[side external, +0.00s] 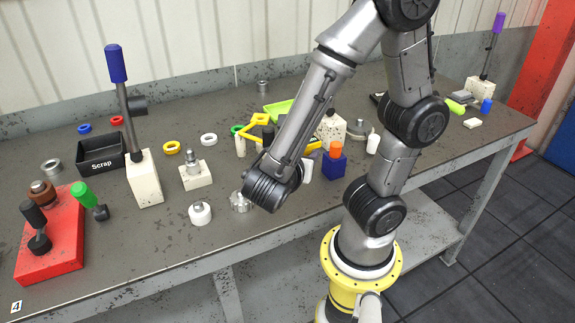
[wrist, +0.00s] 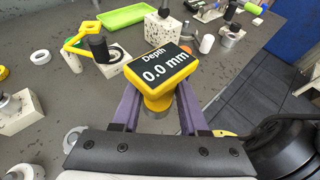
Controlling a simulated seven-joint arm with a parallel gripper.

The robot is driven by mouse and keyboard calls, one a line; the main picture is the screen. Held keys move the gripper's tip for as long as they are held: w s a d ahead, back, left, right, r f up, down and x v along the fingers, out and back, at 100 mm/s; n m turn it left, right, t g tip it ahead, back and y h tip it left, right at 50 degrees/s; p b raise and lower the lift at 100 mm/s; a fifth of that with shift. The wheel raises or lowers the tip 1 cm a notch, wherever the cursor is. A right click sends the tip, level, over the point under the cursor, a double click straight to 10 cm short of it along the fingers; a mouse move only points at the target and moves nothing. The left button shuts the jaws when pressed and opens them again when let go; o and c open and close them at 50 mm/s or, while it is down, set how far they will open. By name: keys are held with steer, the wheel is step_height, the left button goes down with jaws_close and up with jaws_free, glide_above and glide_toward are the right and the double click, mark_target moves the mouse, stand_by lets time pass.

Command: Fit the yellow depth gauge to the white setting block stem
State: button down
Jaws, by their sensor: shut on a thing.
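The yellow depth gauge (wrist: 165,67) has a dark screen reading "Depth 0.0 mm". In the wrist view my gripper (wrist: 158,100) is shut on it, with a purple finger on each side of its round yellow lower part. A white block with a grey metal stem (side external: 195,172) stands upright on the bench in the side view and looks like the setting block. A similar block (wrist: 17,105) is at the left edge of the wrist view, apart from the gauge. In the side view my arm hides the gripper and most or all of the gauge.
A black Scrap bin (side external: 101,154), a blue-handled lever on a white block (side external: 143,178) and a red base (side external: 52,240) stand to the left. A white-and-metal round part (side external: 200,214) is near the front edge. A green tray (wrist: 108,16) lies behind the gauge.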

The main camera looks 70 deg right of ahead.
steer(key=s+a+r, duration=0.3)
steer(key=s, duration=0.4)
steer(key=w+a+r+n+t, duration=0.2)
steer(key=w+a, duration=1)
steer(key=w, duration=0.5)
steer(key=w+d+f+m+g, duration=0.2)
steer(key=w+d+f+g, duration=0.1)
steer(key=w, duration=0.7)
steer(key=shift+d+m, duration=0.35)
steer(key=shift+m, duration=0.05)
steer(key=shift+f, duration=2.8)
steer(key=shift+f, duration=0.6)
